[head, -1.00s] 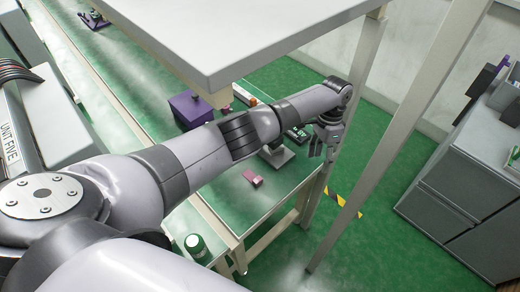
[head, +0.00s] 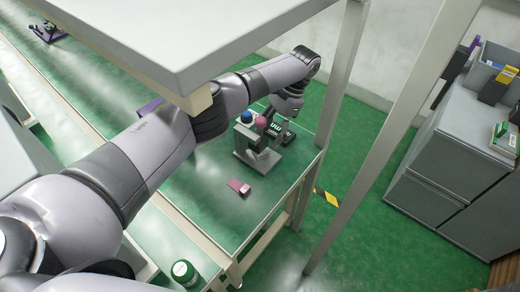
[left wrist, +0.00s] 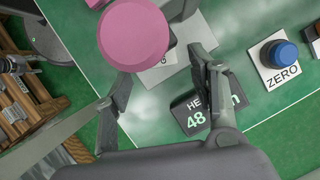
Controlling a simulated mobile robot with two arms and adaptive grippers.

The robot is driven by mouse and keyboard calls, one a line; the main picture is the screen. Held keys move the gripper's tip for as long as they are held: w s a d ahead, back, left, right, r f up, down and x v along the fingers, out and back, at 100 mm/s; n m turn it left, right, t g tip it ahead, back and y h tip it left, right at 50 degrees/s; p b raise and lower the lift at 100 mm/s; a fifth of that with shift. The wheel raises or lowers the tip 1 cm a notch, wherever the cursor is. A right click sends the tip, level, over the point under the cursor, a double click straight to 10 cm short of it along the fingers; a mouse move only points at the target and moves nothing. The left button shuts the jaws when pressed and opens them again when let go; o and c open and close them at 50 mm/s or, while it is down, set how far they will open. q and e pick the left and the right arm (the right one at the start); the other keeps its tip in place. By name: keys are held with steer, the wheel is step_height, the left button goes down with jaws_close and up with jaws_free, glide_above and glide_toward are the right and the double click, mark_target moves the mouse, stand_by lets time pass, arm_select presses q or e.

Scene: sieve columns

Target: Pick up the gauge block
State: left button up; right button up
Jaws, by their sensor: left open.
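A small pink block (head: 239,187) with a paler end lies on the green bench top; it is the likeliest gauge block, but I cannot read a label on it. My left gripper (head: 283,112) is beyond it, above the bench's far right part, by the measuring stand (head: 255,155). In the left wrist view my left gripper (left wrist: 160,75) is open and its fingers are apart with nothing held. A pink round knob (left wrist: 134,35) and a dark "48" readout (left wrist: 195,116) show near the fingers. My right gripper is not in view.
A blue button on a "ZERO" plate (left wrist: 279,58) is near the stand. A grey shelf (head: 190,35) overhangs the bench, with a pale post (head: 335,80) at its corner. Grey cabinets (head: 445,190) stand right.

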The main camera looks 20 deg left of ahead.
mark_target(265, 147)
arm_select(q)
steer(key=shift+w+p+x, duration=0.2)
steer(key=shift+x, duration=1.15)
steer(key=shift+w+p+x, duration=0.15)
steer(key=shift+w+x, duration=0.05)
steer(key=shift+x, duration=1.2)
steer(key=shift+d, duration=0.1)
steer(key=c, duration=1.3)
steer(key=shift+o, duration=0.2)
